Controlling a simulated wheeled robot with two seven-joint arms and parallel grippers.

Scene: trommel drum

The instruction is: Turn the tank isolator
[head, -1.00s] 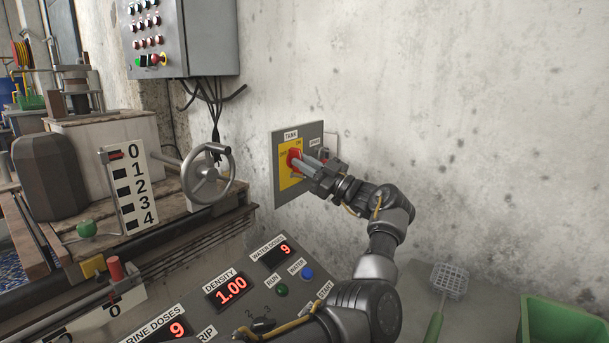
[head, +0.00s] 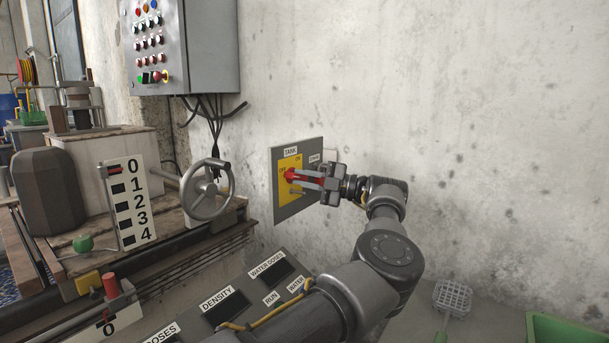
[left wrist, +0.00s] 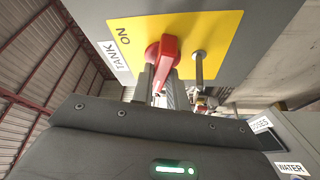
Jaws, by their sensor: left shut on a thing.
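The tank isolator is a red rotary handle (head: 291,175) on a yellow plate (head: 283,162), set in a grey panel (head: 292,207) on the wall under a TANK label. My left gripper (head: 300,181) reaches it from the right, with its fingers shut on the red handle. In the left wrist view the red handle (left wrist: 166,55) sits between the two fingers (left wrist: 162,80), and a metal pin (left wrist: 198,68) stands beside it on the yellow plate. The ON label shows in that view. My right gripper is not in view.
A handwheel (head: 208,190) stands left of the panel. A sloped console (head: 235,295) with dark displays lies below. A grey control box (head: 185,45) hangs upper left. A green bin (head: 565,330) and a strainer (head: 453,298) are lower right. The wall right of the panel is bare.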

